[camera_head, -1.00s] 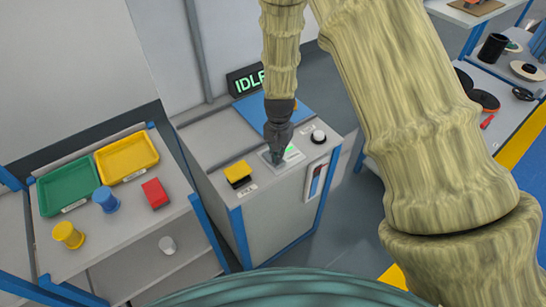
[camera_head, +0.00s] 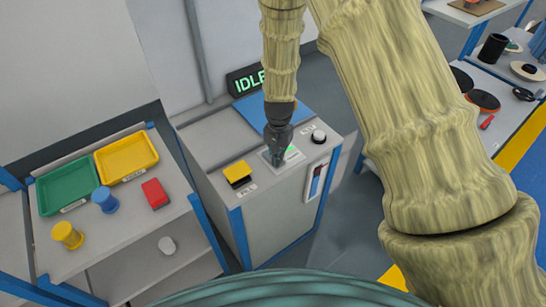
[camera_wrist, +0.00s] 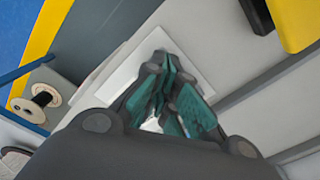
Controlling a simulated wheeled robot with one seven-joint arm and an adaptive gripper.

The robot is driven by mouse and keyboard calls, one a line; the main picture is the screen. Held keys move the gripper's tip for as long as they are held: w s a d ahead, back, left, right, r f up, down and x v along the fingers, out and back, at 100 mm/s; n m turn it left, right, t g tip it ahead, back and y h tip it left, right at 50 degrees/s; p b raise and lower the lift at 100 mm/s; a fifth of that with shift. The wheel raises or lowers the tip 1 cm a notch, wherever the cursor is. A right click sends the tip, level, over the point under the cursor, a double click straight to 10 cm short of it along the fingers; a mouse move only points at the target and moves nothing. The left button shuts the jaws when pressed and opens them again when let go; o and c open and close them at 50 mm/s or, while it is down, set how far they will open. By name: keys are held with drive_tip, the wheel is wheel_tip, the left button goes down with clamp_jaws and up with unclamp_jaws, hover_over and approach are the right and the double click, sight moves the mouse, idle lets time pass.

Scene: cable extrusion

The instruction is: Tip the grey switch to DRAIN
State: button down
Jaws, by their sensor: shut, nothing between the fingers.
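My gripper (camera_head: 279,158) is shut and points down over the light switch plate (camera_head: 295,154) on top of the grey cabinet. In the wrist view, my gripper's teal fingertips (camera_wrist: 172,105) are together above the pale plate (camera_wrist: 118,72). The grey switch itself is hidden behind the fingers. A small green mark shows on the plate beside the fingers. I cannot tell whether the fingers touch the switch. The display (camera_head: 248,81) at the cabinet's back reads IDLE, partly covered by my arm.
A yellow block-like button (camera_head: 238,171) stands left of the plate and a white round knob (camera_head: 318,136) right of it. A blue panel (camera_head: 254,104) lies behind. The left bench holds a green tray (camera_head: 67,187), a yellow tray (camera_head: 126,157), spools and a red block (camera_head: 155,193).

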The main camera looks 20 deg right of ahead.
idle(0.3)
drive_tip(key=shift+r+p, duration=2.65)
drive_tip(key=shift+r, duration=0.8)
drive_tip(key=s+d+f+n, duration=0.3)
drive_tip(key=s+d+f, duration=0.1)
drive_tip(key=s+f, duration=1)
drive_tip(key=s+f+n, duration=0.2)
drive_tip(key=s, duration=0.9)
drive_tip(key=s+f+n, duration=0.2)
drive_tip(key=s, duration=1)
drive_tip(key=shift+n, duration=0.3)
drive_tip(key=shift+w+a+f+b, duration=0.1)
drive_tip(key=shift+a+f+b, duration=0.05)
drive_tip(key=shift+f+b, duration=0.7)
drive_tip(key=shift+w+a+f+b, duration=0.1)
drive_tip(key=shift+w+f+b, duration=0.05)
drive_tip(key=shift+f+b, duration=0.65)
drive_tip(key=shift+w+a+f+b, duration=0.1)
drive_tip(key=shift+a+f+b, duration=0.05)
drive_tip(key=shift+f+b, duration=0.65)
